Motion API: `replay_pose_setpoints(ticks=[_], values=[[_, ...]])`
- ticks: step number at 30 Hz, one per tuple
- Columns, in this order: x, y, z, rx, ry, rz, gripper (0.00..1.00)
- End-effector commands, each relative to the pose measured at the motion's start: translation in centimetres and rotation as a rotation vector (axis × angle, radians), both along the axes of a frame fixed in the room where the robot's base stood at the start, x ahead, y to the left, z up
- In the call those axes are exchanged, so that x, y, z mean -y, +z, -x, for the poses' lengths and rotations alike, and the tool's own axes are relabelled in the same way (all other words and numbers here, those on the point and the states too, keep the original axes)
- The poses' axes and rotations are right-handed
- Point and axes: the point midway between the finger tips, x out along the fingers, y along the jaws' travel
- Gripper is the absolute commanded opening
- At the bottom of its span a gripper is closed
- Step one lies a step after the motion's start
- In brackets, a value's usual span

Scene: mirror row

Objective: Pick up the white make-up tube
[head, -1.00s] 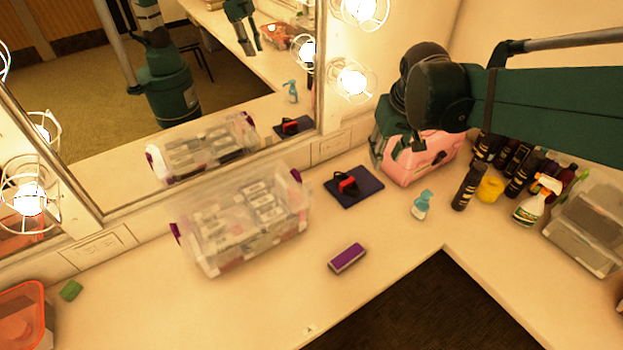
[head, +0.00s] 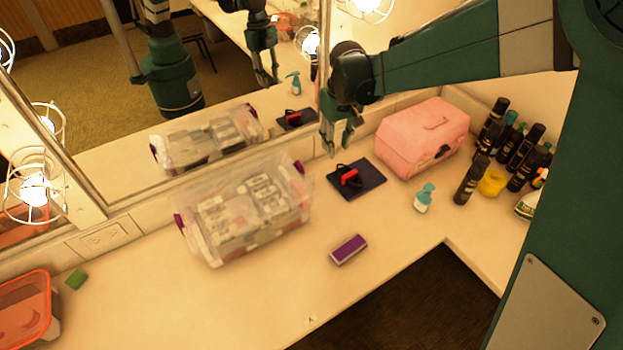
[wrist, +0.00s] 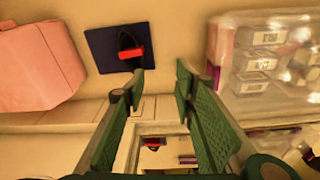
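I cannot make out a white make-up tube for certain. A tiny whitish object (head: 311,320) lies on the counter near its front edge in the head view, too small to identify. My gripper (head: 340,138) hangs above the back of the counter by the mirror, behind the dark blue mat (head: 371,187). In the wrist view my gripper (wrist: 161,82) is open, its two fingers spread with nothing between them. The tiny object does not show in the wrist view.
A clear bin of boxes (head: 205,247) stands left of the mat, and a pink case (head: 420,140) right of it. A red and black item (head: 349,179) lies on the mat. A purple block (head: 348,249), a blue-capped bottle (head: 424,199) and several dark bottles (head: 470,182) stand around.

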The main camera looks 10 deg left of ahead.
Motion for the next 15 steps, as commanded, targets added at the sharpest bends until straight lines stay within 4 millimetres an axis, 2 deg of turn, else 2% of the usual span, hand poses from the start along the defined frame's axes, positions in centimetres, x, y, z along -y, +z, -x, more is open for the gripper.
replay_pose_setpoints(ticks=[6,15], values=[[-3.7,-3.2,-1.4,-0.037,0.053,0.018,0.28],[-7.8,-7.3,-2.3,-0.08,0.114,0.042,0.28]])
